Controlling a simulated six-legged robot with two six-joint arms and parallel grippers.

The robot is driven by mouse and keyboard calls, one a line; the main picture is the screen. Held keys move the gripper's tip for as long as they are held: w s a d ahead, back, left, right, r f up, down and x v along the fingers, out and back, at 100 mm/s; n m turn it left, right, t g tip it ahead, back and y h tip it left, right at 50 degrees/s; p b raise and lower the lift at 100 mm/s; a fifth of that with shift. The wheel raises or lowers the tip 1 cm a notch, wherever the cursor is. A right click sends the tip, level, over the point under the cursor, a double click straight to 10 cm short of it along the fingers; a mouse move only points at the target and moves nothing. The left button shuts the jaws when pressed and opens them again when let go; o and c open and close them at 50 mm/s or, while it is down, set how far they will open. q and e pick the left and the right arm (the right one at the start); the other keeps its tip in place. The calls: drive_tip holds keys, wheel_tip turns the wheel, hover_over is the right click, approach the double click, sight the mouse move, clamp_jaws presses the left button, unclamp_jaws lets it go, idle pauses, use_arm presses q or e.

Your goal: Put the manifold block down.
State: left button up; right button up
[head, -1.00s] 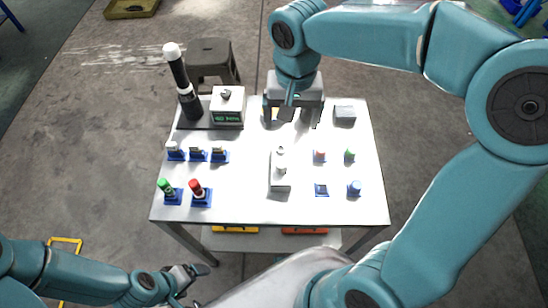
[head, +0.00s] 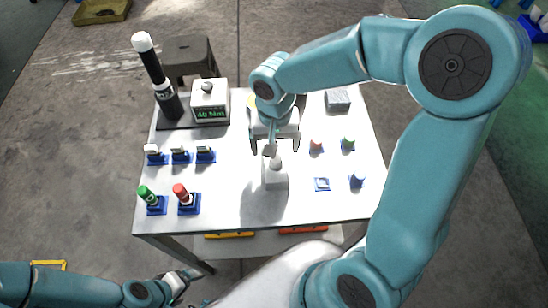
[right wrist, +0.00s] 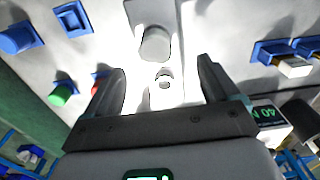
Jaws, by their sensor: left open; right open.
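A white block (head: 275,178) with a rounded post on top stands upright at the middle of the table; I take it for the manifold block but cannot be sure. It also shows in the right wrist view (right wrist: 165,98), between and beyond the fingers. My right gripper (head: 274,149) is open just behind and above this block, its fingers pointing down. In the right wrist view my right gripper (right wrist: 160,83) has its fingers apart, holding nothing. A plain grey block (head: 337,100) rests at the table's back right. My left gripper (head: 190,277) is open and empty, low before the table.
The front middle of the white table (head: 235,205) is bare.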

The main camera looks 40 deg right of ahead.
drive_tip(key=shift+w+f, duration=0.1)
drive_tip(key=shift+f, duration=2.55)
drive_tip(key=shift+w, duration=0.1)
clamp_jaws()
